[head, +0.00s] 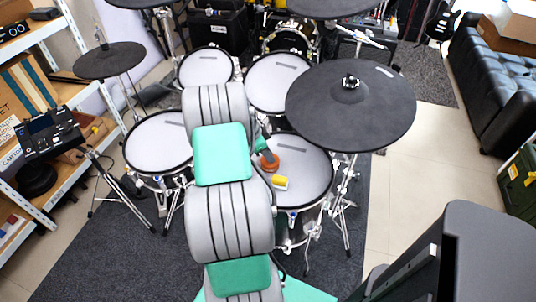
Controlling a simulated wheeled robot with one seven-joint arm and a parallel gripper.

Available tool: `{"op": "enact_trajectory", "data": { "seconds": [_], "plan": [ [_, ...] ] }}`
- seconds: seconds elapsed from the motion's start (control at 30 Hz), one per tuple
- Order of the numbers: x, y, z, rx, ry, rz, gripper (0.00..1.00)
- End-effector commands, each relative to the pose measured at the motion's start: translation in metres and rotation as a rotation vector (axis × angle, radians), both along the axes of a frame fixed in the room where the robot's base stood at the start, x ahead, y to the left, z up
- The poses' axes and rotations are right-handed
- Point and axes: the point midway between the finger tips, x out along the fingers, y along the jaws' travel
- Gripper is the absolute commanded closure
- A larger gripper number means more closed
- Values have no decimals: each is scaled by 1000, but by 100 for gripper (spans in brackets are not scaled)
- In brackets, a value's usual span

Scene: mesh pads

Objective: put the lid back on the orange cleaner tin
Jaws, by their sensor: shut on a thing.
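A small round orange thing (270,163) shows over the pale mesh drum pad at the centre right. It fits the orange cleaner tin, but at this size I cannot separate tin from lid. My gripper (266,156) reaches it from above left, partly hidden behind my own arm. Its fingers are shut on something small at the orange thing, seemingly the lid. Whether the lid touches the tin or is apart from it cannot be told.
A yellow and white block (280,183) lies on the same drum pad (308,180), just below the orange thing. A large dark cymbal pad (350,105) overhangs to the right. Other drum pads (158,142) stand left and behind. A dark bulky object (480,250) fills the lower right.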

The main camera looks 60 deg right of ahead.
Motion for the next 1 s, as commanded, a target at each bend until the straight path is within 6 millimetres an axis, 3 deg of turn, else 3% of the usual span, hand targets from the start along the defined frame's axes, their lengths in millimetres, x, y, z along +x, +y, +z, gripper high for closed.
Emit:
{"op": "enact_trajectory", "data": {
  "seconds": [0.2, 0.23, 0.3, 0.5, 0.7, 1.0],
  "plan": [
    [0, 0, 0, 0, 0, 0, 100],
    [0, 0, 0, 0, 0, 0, 76],
    [0, 0, 0, 0, 0, 0, 70],
    [0, 0, 0, 0, 0, 0, 54],
    [0, 0, 0, 0, 0, 0, 52],
    [0, 0, 0, 0, 0, 0, 31]
  ]
}}
